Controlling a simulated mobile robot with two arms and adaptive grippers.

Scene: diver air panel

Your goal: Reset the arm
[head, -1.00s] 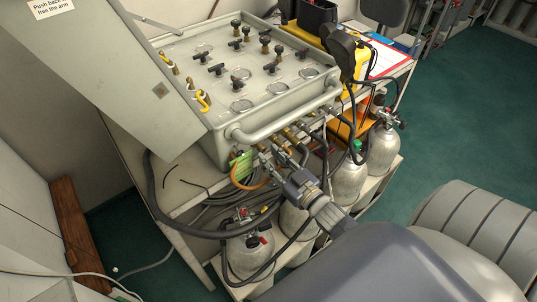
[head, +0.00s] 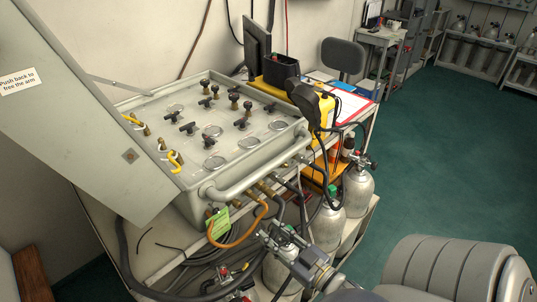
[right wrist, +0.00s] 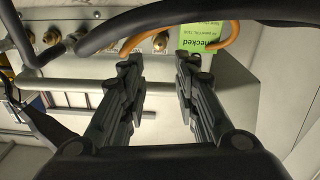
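My right gripper (head: 274,237) is in front of the panel's lower front edge, beside the hose fittings. In the right wrist view its two fingers (right wrist: 160,68) stand apart with nothing between them. A green tag (head: 218,222) and an orange hose (head: 243,235) are to the left of it in the head view. In the right wrist view the tag (right wrist: 203,38) lies beyond the right fingertip. My left gripper is not in view. A thin metal stay (head: 120,84) runs between the raised lid (head: 95,110) and the panel case. The lid carries a label, "Push back to free the arm" (head: 17,80).
The grey air panel (head: 205,125) has several black knobs, gauges and yellow-handled valves. Gas cylinders (head: 327,225) and dark hoses crowd below and right of it. A dark hose (right wrist: 200,25) crosses the top of the right wrist view. Green floor (head: 450,150) is clear at right.

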